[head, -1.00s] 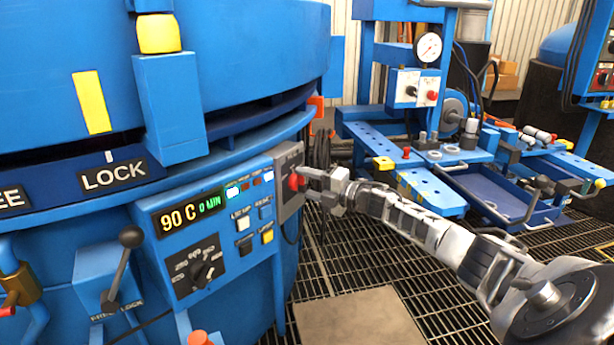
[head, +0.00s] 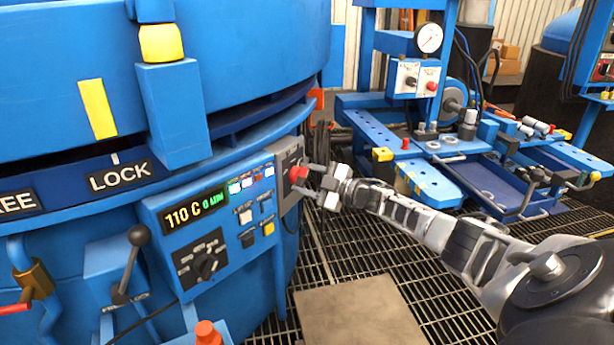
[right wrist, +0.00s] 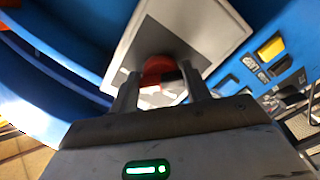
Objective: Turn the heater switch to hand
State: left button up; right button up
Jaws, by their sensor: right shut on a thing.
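The heater switch is a red knob (head: 297,174) on a grey plate (head: 286,157) at the right end of the furnace's blue control panel. My right gripper (head: 303,176) reaches it from the right, one finger above the other in the head view. In the right wrist view the red knob (right wrist: 156,72) sits between the two fingers, against the pale plate (right wrist: 190,35). The gripper is shut on the knob. The fingers and glare hide much of it, and I cannot read the plate's position marks. My left gripper is not in view.
The panel (head: 165,240) shows 110 C, with small buttons and a black dial (head: 206,265) left of the switch. A lever (head: 137,237) stands further left. A blue machine bench (head: 440,160) is behind my right arm. Floor grating lies below.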

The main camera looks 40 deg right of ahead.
jog(key=shift+m, duration=0.6)
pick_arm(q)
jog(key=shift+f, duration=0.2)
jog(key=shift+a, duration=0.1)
pick_arm(e)
jog(key=shift+c, duration=0.2)
jog(key=o, duration=1)
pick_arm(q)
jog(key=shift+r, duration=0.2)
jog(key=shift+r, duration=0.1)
pick_arm(e)
jog(key=shift+s, duration=0.15)
